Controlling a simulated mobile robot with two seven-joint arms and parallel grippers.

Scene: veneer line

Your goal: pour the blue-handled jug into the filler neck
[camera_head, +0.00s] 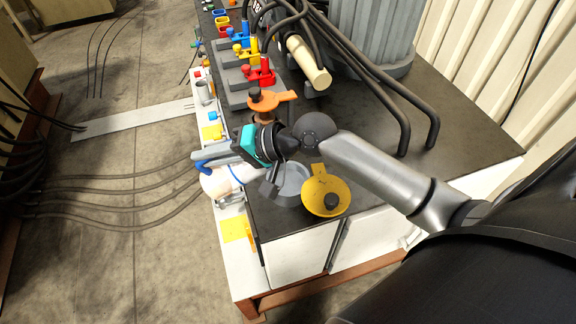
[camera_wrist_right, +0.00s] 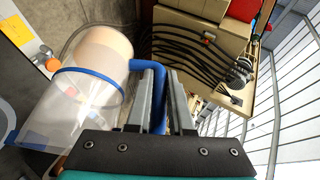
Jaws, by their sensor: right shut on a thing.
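The jug (camera_head: 214,183) is pale and translucent with a blue band and a blue handle (camera_head: 203,165). It looks tilted, with its clear end towards a grey round bowl-like opening (camera_head: 288,188) on the bench corner. In the right wrist view the jug (camera_wrist_right: 92,85) fills the left side, with beige at its far end. Its handle (camera_wrist_right: 158,70) runs between the fingers of my right gripper (camera_head: 207,157), which is shut on it. A yellow cap (camera_head: 323,196) with a black knob is beside the grey opening. I cannot tell whether this opening is the filler neck. My left gripper is out of view.
An orange cap (camera_head: 268,100) with a black knob sits behind my gripper. Red, yellow and blue valves (camera_head: 262,73) line the dark bench (camera_head: 430,155). Thick black hoses (camera_head: 375,85) arch over its right side. Cables and a grey ramp (camera_head: 130,122) lie on the floor.

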